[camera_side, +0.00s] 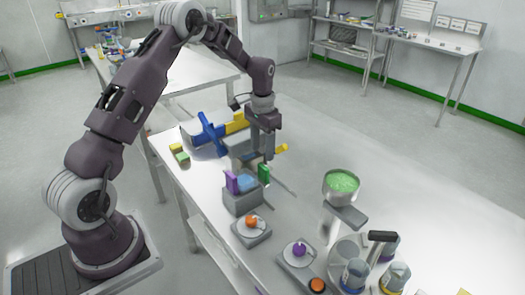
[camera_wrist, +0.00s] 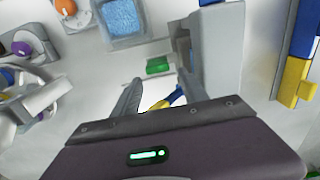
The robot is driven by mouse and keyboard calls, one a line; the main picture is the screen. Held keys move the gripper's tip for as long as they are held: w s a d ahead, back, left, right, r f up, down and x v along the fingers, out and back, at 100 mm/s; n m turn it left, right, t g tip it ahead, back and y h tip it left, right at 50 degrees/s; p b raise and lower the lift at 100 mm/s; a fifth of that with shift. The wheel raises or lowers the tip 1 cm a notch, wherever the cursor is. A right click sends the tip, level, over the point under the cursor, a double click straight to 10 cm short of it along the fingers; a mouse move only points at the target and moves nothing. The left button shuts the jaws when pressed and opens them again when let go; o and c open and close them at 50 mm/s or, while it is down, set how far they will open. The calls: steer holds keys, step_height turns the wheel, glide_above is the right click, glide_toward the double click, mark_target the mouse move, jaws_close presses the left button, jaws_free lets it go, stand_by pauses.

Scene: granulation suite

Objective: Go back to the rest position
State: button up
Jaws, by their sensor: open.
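My gripper (camera_side: 268,155) hangs from the bent arm over the work table, pointing down. In the side view it is just behind a grey box with blue contents (camera_side: 245,185), which has a purple piece and a green piece at its sides. In the wrist view the two fingers of my gripper (camera_wrist: 160,95) are spread, and I see nothing held between them. A green block (camera_wrist: 158,66) lies beyond the fingertips. A yellow and blue piece (camera_wrist: 168,103) shows partly behind the gripper body. Whether the fingers touch anything is unclear.
A blue and yellow fixture (camera_side: 210,135) stands close behind my gripper. Orange (camera_side: 251,221) and purple (camera_side: 299,249) round pieces sit on grey bases in front. A bowl of green granules (camera_side: 342,183) stands to the right. The table's far right is clear.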

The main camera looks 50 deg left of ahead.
steer(key=s+d+r+t, duration=0.1)
steer(key=s+d+r, duration=0.4)
steer(key=r, duration=0.4)
steer(key=s+d+r+t, duration=0.2)
steer(key=s+d+r, duration=0.3)
steer(key=r, duration=0.4)
steer(key=s+d+r+t, duration=0.1)
steer(key=s+d, duration=0.2)
steer(key=s, duration=0.7)
steer(key=s+d+r+t, duration=0.1)
steer(key=s+d, duration=0.3)
steer(key=s, duration=0.7)
steer(key=shift+d+r+t, duration=0.2)
steer(key=shift+r+t, duration=0.1)
steer(key=shift+r, duration=0.2)
